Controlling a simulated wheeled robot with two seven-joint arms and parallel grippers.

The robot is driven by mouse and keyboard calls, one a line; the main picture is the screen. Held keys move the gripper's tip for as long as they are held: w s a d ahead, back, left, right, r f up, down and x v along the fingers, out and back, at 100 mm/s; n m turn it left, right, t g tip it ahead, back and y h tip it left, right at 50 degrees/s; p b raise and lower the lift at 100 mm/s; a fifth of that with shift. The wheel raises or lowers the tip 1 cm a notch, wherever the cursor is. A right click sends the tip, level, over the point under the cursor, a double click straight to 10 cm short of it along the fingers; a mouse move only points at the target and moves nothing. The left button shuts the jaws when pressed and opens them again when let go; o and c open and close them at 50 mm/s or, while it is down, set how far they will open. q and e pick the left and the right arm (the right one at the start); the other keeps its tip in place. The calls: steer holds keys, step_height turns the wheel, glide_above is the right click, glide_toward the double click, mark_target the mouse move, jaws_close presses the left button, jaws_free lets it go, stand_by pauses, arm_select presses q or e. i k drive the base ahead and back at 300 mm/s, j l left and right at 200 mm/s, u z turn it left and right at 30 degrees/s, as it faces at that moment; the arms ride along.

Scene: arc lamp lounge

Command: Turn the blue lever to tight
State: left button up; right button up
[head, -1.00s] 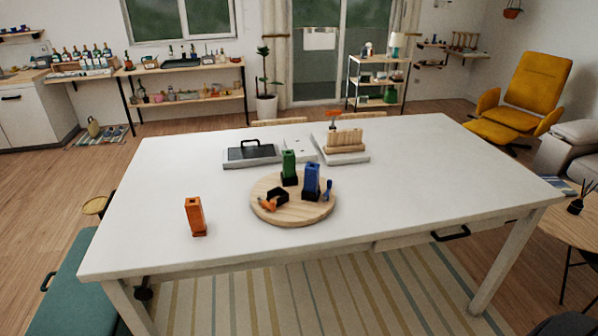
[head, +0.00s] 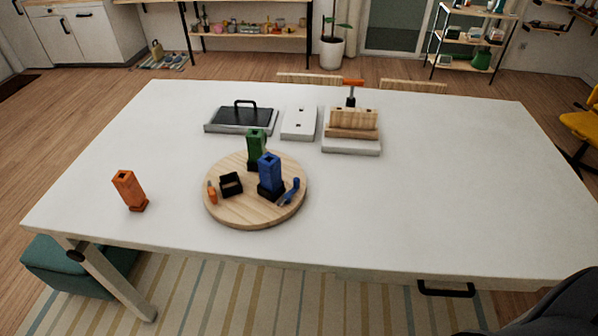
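The blue lever (head: 290,191) is small and sits low at the right side of the blue block (head: 270,173). The blue block stands upright in a black base on the round wooden board (head: 245,212). The lever slants up to the right; I cannot read any tight mark. A green block (head: 256,147) stands in a black base behind. An empty-looking black holder (head: 231,184) is at the left, with an orange lever (head: 212,193) beside it. An orange block (head: 127,187) stands off the board on the table. Neither gripper is in view.
The white table (head: 440,200) is clear on its right side. Behind the board are a tray with a black handle (head: 242,118), a white plate (head: 299,122) and a wooden block rack (head: 352,126). A drawer handle (head: 446,290) is at the front edge.

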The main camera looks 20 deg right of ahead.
mark_target(287, 197)
steer(key=l+u, duration=0.2)
steer(key=l, duration=1.05)
steer(key=k+j+u, duration=0.15)
steer(key=k+j, duration=0.2)
steer(key=k+j+u, duration=0.15)
steer(key=k+j, duration=0.2)
steer(key=k+j+u, duration=0.15)
steer(key=k+j, duration=0.15)
steer(key=j, duration=0.15)
steer(key=k+j+u, duration=0.2)
steer(key=j, duration=0.25)
steer(key=k, duration=0.1)
